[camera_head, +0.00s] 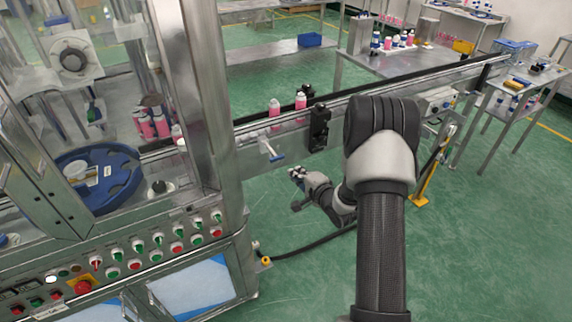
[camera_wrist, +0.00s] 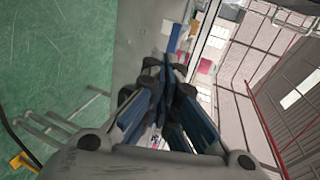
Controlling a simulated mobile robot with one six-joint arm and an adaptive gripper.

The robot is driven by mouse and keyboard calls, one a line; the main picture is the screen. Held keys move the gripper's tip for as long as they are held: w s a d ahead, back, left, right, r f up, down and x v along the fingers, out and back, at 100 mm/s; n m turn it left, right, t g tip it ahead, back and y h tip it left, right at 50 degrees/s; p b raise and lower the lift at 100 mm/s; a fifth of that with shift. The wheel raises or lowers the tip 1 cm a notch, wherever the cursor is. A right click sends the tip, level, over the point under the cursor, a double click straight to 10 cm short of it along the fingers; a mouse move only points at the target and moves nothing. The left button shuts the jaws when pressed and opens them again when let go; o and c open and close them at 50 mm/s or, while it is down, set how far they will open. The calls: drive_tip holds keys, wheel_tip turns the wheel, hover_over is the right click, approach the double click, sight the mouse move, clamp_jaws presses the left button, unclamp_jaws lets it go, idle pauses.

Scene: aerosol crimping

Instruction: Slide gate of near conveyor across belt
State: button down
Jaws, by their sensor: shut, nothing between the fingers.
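The near conveyor (camera_head: 370,97) runs from the machine at left toward the upper right. A small metal slide gate with a blue-tipped handle (camera_head: 275,157) sticks out of its near side, just right of the machine's corner post. My gripper (camera_head: 296,174) is below and slightly right of this handle, apart from it in the picture. In the wrist view my gripper (camera_wrist: 167,75) has its blue-padded fingers together, with nothing seen between them. The conveyor's grey side (camera_wrist: 140,40) lies beyond the fingertips. I cannot make out the gate handle in the wrist view.
A black sensor block (camera_head: 319,127) is mounted on the conveyor's near side, right of the handle. The machine's button panel (camera_head: 150,250) is at lower left.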

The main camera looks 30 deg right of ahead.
drive_tip(key=r+b+x, duration=0.1)
drive_tip(key=x, duration=0.6)
drive_tip(key=shift+w, duration=0.4)
drive_tip(key=shift+w+b, duration=0.1)
drive_tip(key=shift+b, duration=0.2)
